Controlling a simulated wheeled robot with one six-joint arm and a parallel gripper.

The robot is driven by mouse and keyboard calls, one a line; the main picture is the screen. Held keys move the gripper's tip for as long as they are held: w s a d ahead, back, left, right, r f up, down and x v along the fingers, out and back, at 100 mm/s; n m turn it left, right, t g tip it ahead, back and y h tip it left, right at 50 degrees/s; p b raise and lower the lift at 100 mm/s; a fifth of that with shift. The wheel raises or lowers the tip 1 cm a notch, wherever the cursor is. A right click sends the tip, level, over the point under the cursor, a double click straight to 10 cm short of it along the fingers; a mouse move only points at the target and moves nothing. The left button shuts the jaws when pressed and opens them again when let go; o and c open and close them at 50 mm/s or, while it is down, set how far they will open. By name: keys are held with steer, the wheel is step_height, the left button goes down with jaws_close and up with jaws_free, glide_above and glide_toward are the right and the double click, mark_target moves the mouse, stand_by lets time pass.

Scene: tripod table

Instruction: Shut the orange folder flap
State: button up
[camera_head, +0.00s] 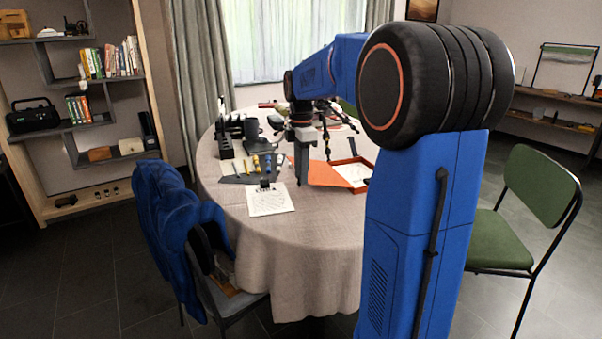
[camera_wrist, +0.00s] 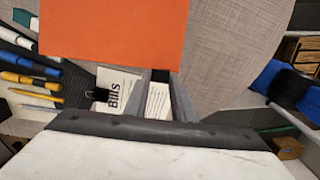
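The orange folder (camera_head: 367,187) lies on the table with white paper showing inside. Its orange flap (camera_head: 324,174) extends to the left of it, open. In the wrist view a plain orange panel of the folder (camera_wrist: 115,27) fills the upper left, just beyond my fingertips. My gripper (camera_head: 302,180) points down at the flap's left edge. In the wrist view my gripper (camera_wrist: 161,75) has its two fingers apart, with nothing held between them. I cannot tell whether a finger touches the flap.
A paper headed "Bills" (camera_wrist: 118,90) with a black clip lies by the fingers; it is at the front of the table (camera_head: 270,200). A grey mat with pens and markers (camera_wrist: 35,77) is to the left. A blue jacket hangs on a chair (camera_head: 180,220). Bare tablecloth (camera_head: 310,230) lies in front.

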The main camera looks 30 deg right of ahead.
steer(key=shift+s+d+r, duration=0.1)
steer(key=shift+d+r, duration=0.15)
steer(key=shift+r, duration=0.4)
steer(key=shift+d+r, duration=0.2)
steer(key=shift+r, duration=0.55)
steer(key=shift+s+d+r, duration=0.1)
steer(key=shift+d+r, duration=0.25)
steer(key=shift+r, duration=0.25)
steer(key=shift+d+r, duration=0.3)
steer(key=shift+r, duration=0.25)
steer(key=shift+s+d+r, duration=0.2)
steer(key=shift+d+r, duration=0.7)
steer(key=shift+r, duration=0.25)
steer(key=shift+s+d+r, duration=0.2)
steer(key=shift+d+r, duration=0.85)
